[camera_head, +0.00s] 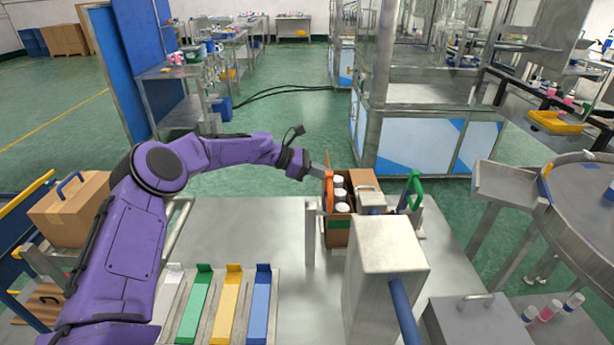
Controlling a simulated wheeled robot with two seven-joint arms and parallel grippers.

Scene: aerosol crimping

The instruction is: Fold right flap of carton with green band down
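The brown carton (337,234) with a green band low on its near side stands on the metal table. Several white-topped cans (341,207) show inside its open top. A brown flap (364,179) shows at the carton's back right; a metal block partly hides the right side, so the right flap's exact position is unclear. My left gripper (321,172) reaches in from the left, at the carton's upper left beside an upright orange piece (328,190). Its fingers are too small to tell open from shut. My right gripper is not in view.
A tall metal box (386,260) with a blue rod stands in front of the carton's right side. A green handle (414,190) rises right of the carton. Coloured strips (228,305) lie front left. The metal table (230,225) left of the carton is clear.

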